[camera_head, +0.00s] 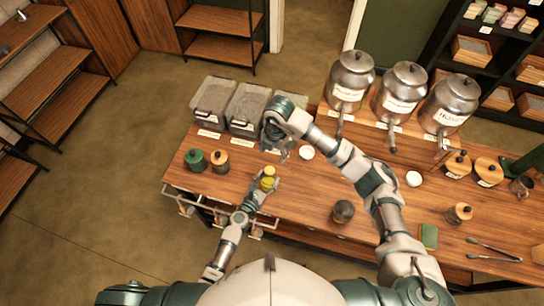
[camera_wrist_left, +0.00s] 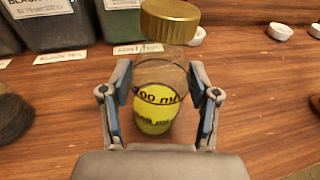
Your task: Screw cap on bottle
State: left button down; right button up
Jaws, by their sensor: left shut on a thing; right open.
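A clear glass bottle (camera_wrist_left: 158,112) with yellow contents and dark volume marks stands upright between the fingers of my left gripper (camera_wrist_left: 160,100), which is shut on it. The head view shows the bottle (camera_head: 267,184) and my left gripper (camera_head: 262,188) above the wooden counter's near left part. A gold cap (camera_wrist_left: 170,22) shows just above the bottle's rim in the left wrist view, slightly to the right; whether it touches the bottle I cannot tell. The cap (camera_head: 269,171) is small in the head view. My right gripper (camera_head: 284,152) is open, above and beyond the cap, apart from it.
Clear bins (camera_head: 247,107) line the counter's back left. Metal urns (camera_head: 400,92) stand behind on the right. A green jar (camera_head: 196,160) and wooden-lidded jar (camera_head: 219,161) are left of my left gripper. A dark jar (camera_head: 343,211) and tongs (camera_head: 494,250) are to the right.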

pick_arm(q)
jog(key=shift+c, duration=1)
grip_release()
jog(key=v, duration=1.2)
jog(key=shift+f, duration=0.1)
